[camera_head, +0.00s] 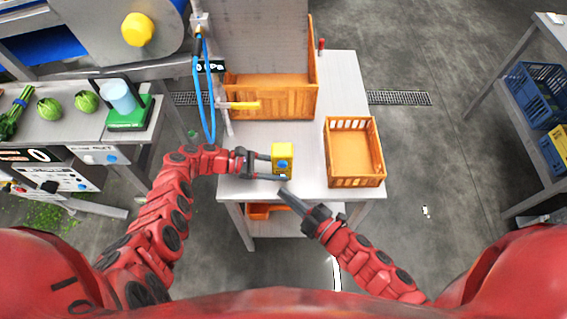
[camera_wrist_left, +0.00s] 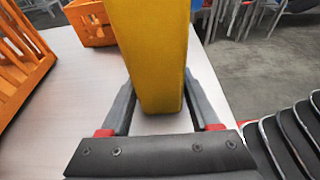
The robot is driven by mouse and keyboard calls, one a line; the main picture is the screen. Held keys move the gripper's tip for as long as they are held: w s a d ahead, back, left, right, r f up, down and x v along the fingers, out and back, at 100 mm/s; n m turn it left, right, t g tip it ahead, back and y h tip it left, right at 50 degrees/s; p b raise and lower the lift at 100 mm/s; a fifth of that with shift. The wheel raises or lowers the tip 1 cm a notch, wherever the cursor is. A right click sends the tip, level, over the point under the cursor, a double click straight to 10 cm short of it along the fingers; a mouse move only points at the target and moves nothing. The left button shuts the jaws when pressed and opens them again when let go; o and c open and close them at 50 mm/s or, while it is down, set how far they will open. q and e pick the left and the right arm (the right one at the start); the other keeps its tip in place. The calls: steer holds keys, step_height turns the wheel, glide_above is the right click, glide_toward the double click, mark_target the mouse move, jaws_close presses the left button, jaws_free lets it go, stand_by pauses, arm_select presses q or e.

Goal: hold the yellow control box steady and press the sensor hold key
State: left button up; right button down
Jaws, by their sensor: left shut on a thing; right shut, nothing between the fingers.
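The yellow control box (camera_head: 284,152) stands on the white table near its front edge, with a blue key (camera_head: 283,165) on the side that shows in the head view. My left gripper (camera_head: 266,166) is shut on the box from the left. The left wrist view shows the yellow box (camera_wrist_left: 155,50) between its two fingers. My right gripper (camera_head: 285,194) is shut and empty. Its tip is just below and in front of the box in the head view, apparently a little apart from it. Any label on the key is too small to read.
An orange basket (camera_head: 381,178) stands on the table (camera_head: 310,148) to the right of the box. A large orange crate (camera_head: 313,85) is at the back. Blue cables (camera_head: 210,110) hang at the left. A bench with cabbages (camera_head: 87,102) and a green scale (camera_head: 128,122) is further left.

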stand_by(0.4)
arm_select(q)
steer(key=o, duration=1.1)
steer(key=shift+c, duration=0.2)
steer(key=shift+a, duration=0.1)
